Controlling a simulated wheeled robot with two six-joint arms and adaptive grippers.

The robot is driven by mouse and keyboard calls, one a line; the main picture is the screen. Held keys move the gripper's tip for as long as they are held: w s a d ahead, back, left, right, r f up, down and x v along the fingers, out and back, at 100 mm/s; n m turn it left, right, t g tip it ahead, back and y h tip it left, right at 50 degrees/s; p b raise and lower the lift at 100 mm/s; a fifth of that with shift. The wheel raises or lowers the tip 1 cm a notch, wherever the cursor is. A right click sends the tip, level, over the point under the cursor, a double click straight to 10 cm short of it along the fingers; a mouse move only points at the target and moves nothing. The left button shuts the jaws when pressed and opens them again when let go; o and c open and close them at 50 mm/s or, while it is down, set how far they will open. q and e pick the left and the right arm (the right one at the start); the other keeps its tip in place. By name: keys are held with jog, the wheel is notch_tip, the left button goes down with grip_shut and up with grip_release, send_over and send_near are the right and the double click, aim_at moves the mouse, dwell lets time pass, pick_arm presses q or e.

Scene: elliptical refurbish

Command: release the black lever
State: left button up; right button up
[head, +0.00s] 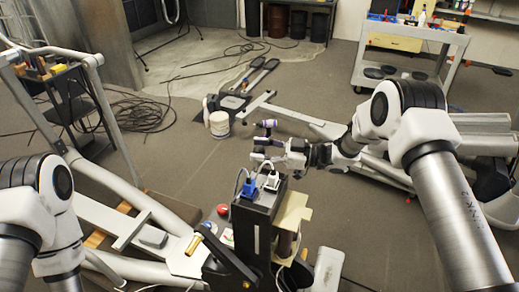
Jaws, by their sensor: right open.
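My right gripper (261,141) reaches in from the right and is open, its two fingertips apart, above and behind the top of a black upright box (252,222). Blue and white plugs with cables sit on top of this box. A black bar with brass-coloured ends (229,260) angles down at the box's left side. I cannot tell for sure whether this bar is the black lever. The gripper is apart from it, and nothing is seen between the fingers. Only my left arm's links show at the lower left; its gripper is out of view.
Grey elliptical frame parts (125,222) spread around the box. Loose cables (140,113) cover the floor at left. A grey cart (398,82) stands at the back right.

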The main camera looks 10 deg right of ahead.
jog(key=v, duration=1.1)
jog(key=shift+d, duration=0.3)
jog(key=shift+s, duration=0.1)
